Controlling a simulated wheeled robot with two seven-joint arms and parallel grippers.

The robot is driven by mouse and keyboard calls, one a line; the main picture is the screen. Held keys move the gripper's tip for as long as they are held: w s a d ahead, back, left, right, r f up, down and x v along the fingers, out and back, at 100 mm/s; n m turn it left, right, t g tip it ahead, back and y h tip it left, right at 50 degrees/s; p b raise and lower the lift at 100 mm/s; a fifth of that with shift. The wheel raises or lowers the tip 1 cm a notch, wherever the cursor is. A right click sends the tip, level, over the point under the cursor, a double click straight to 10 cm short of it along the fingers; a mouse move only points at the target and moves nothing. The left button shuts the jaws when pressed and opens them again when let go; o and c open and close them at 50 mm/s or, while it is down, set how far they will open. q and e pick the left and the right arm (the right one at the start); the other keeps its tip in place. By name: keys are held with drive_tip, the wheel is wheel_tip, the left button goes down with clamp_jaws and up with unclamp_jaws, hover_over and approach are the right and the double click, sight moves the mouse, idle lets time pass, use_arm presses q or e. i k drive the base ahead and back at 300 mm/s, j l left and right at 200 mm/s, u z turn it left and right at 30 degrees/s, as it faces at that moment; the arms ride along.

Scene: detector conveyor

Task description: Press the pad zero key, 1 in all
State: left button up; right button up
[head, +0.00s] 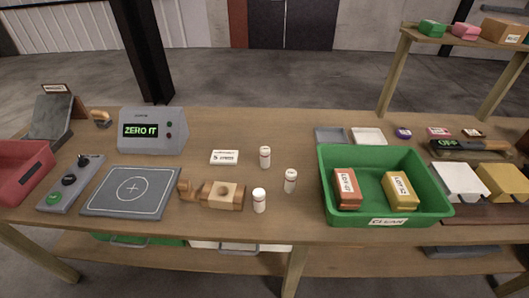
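A grey control box (70,184) stands at the left of the table. It carries a green key (54,198) at its near end, a black knob (68,180) in the middle and a black part (84,161) at the far end. The lettering on the green key is too small to read. A dark grey pad (131,191) with a white circle and cross lies just right of the box, with nothing on it. Behind the pad, a grey display unit (152,131) reads "ZERO IT" in green. Neither of my grippers shows in this view.
A red bin (22,173) stands left of the control box. Wooden blocks (222,195) and three white bottles (265,157) stand right of the pad. A green "CLEAN" tray (448,209) holds two labelled packages.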

sight(68, 180)
drive_tip(key=u, duration=1.65)
